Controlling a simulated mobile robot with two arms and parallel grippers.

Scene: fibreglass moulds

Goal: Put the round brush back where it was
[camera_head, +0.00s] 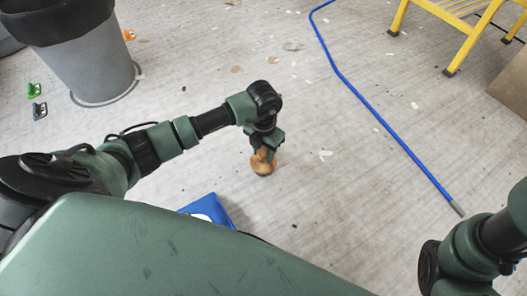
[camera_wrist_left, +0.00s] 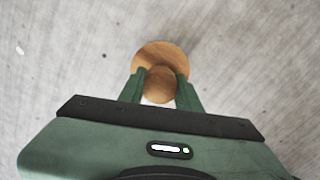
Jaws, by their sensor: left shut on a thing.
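The round brush (camera_head: 262,166) is wooden, with a round knob and a wider round base below it. My left gripper (camera_head: 264,154) is shut on it and points down over the grey floor. In the left wrist view the brush's wide wooden disc (camera_wrist_left: 161,55) shows beyond the knob, with the left gripper's fingers (camera_wrist_left: 160,85) on both sides of the knob. The bristles are hidden, and I cannot tell whether the brush touches the floor. My right arm shows at the right edge of the head view, but its gripper is out of view.
A blue object (camera_head: 208,209) lies near my body, partly hidden. A blue hose (camera_head: 362,92) crosses the floor on the right. A grey bin (camera_head: 88,62) stands at the upper left, a yellow stand (camera_head: 465,45) at the upper right. Small scraps litter the open floor.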

